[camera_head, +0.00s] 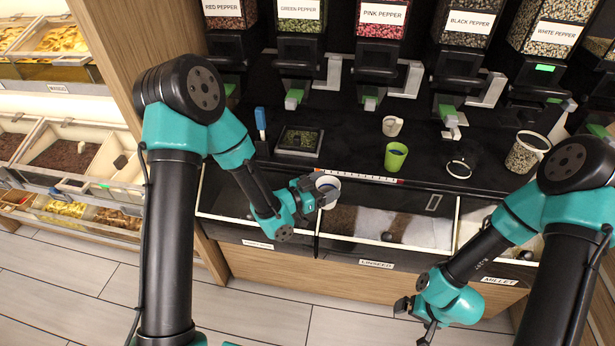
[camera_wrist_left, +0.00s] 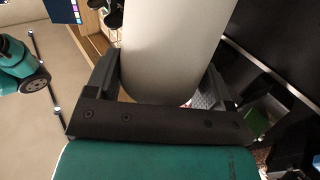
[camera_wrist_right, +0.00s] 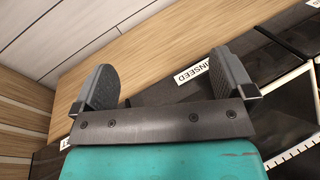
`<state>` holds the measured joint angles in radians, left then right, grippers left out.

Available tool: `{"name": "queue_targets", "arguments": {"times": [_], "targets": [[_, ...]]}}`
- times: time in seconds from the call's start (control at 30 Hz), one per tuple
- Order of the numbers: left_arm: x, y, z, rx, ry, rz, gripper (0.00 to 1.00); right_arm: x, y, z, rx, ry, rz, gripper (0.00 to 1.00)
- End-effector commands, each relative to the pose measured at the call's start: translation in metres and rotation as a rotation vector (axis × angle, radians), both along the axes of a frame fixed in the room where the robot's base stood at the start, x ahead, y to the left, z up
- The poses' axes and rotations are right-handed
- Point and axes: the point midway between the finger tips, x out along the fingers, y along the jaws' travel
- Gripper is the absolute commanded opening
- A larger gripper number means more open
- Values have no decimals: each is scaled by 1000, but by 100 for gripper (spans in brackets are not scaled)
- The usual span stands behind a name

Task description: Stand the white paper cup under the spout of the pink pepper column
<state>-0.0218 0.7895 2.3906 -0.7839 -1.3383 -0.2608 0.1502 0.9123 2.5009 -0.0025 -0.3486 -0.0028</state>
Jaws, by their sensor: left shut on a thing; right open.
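My left gripper (camera_head: 312,193) is shut on the white paper cup (camera_head: 328,181), held above the front bins. In the left wrist view the cup's plain white wall (camera_wrist_left: 165,45) fills the space between the two fingers. The pink pepper column (camera_head: 381,20) stands at the back, with its spout (camera_head: 371,97) above the black counter, behind and to the right of the cup. My right gripper (camera_head: 415,312) is open and empty at the front right; its spread fingers show in the right wrist view (camera_wrist_right: 165,82).
Other pepper columns flank the pink one. The counter just below the pink spout looks clear.

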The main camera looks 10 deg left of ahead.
Motion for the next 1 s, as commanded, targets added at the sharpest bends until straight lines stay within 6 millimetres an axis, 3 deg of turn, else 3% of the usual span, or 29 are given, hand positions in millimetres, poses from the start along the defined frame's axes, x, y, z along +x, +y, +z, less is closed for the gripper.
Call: {"name": "queue_targets", "arguments": {"times": [0.23, 0.73, 0.87, 1.0], "targets": [[-5, -31, -8, 0, 0, -141, 50, 0, 0, 0, 0, 0, 0, 100], [-6, -34, -9, 0, 0, -157, 50, 4, 0, 0, 1, -16, 10, 100], [-6, -34, -9, 0, 0, -157, 50, 18, 2, 1, 10, -81, 53, 100], [-6, -34, -9, 0, 0, -156, 50, 48, 9, 6, 31, -220, 142, 100]]}}
